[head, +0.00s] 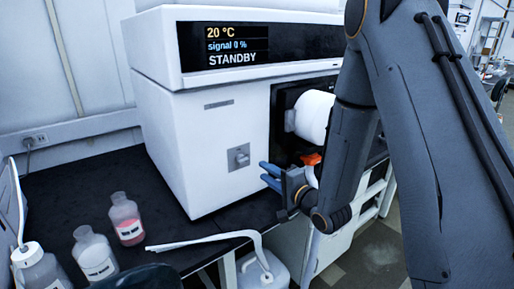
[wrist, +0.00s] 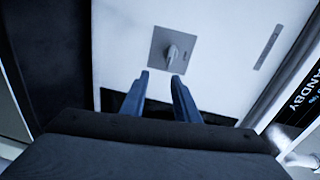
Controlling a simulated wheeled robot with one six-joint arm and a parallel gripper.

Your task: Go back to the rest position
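My gripper (head: 270,177) has blue fingers and is in front of the lower right part of the white instrument (head: 190,120). In the wrist view my gripper (wrist: 158,85) shows two fingers held apart with nothing between them. Ahead of the fingertips is a grey knob on a square plate (wrist: 172,52) on the white front panel. The same knob plate (head: 238,157) shows in the head view, to the left of the fingers and apart from them. The instrument's display reads 20 °C, signal 0 %, STANDBY.
Bottles (head: 126,219) stand on the black bench (head: 75,185) at left. A white jug (head: 263,270) with a tube stands low beside the bench. A white cylinder (head: 314,115) sits in the instrument's dark recess, close to my arm. Floor (head: 375,255) shows at right.

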